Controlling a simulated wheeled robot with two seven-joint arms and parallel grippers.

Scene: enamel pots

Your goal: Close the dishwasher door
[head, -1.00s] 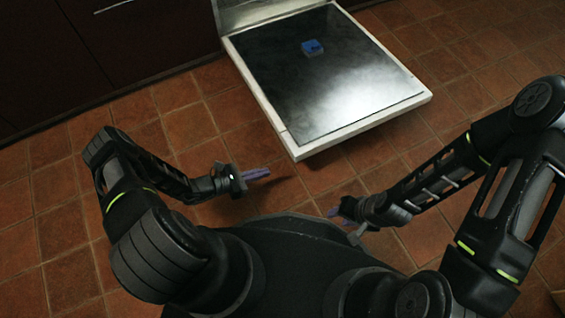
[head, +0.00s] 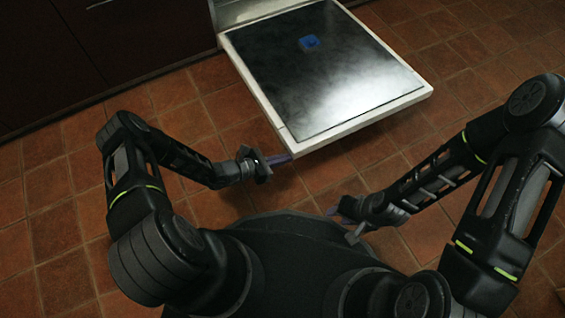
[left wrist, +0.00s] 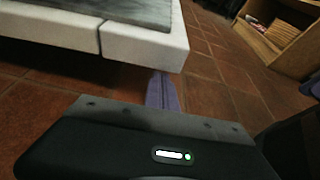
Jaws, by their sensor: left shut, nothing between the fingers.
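The dishwasher door (head: 340,125) hangs open, lying about flat above the floor, with a pale rim and a dark, shiny inner panel. Its near left corner also fills the top left of the left wrist view (left wrist: 145,45). My left gripper (head: 281,159) is shut and empty, its purple fingers at that near corner. In the left wrist view the closed fingers (left wrist: 161,92) point to the door's lower edge, with the tips at or just under it; contact cannot be told. My right gripper (head: 341,211) is low in front of my base, away from the door; its finger gap is unclear.
A small blue block (head: 309,43) lies on the door's inner panel. Dark cabinets (head: 110,45) stand at the back left. A wooden shelf unit (left wrist: 270,30) shows at the top right of the left wrist view. Tiled floor (head: 470,150) is clear around the door.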

